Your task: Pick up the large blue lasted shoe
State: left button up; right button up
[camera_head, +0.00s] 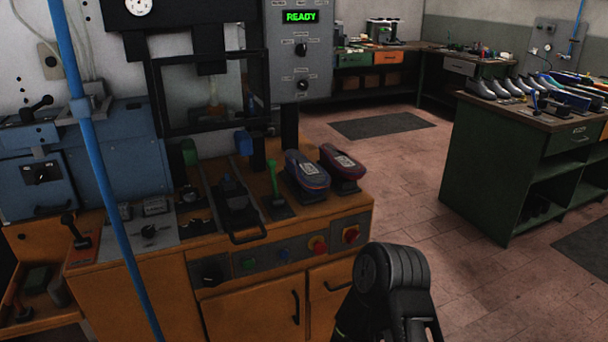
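A blue lasted shoe (307,176) with a pale label on top and some red along its lower edge sits on a dark stand at the right part of the orange press bench. A dark red shoe (343,166), also with a pale label, stands just right of it on a similar stand. The two are close together. Which size each shoe is cannot be read from the labels. A black part of my arm shows at the bottom, in front of the bench and clear of the shoes. Neither gripper's fingers show.
The bench (240,312) carries a green-handled lever (273,180) left of the blue shoe and a black sliding tray (236,205). The press control box (300,60) reads READY. A blue pole (101,170) crosses the left. Floor is open right of the bench, before a green shoe-laden cabinet (500,175).

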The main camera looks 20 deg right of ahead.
aim_at(310, 177)
jog(key=i+l+u, duration=0.1)
jog(key=l+u, duration=0.2)
jog(key=l, duration=0.35)
jog(key=l+u, duration=0.3)
jog(key=l, duration=0.35)
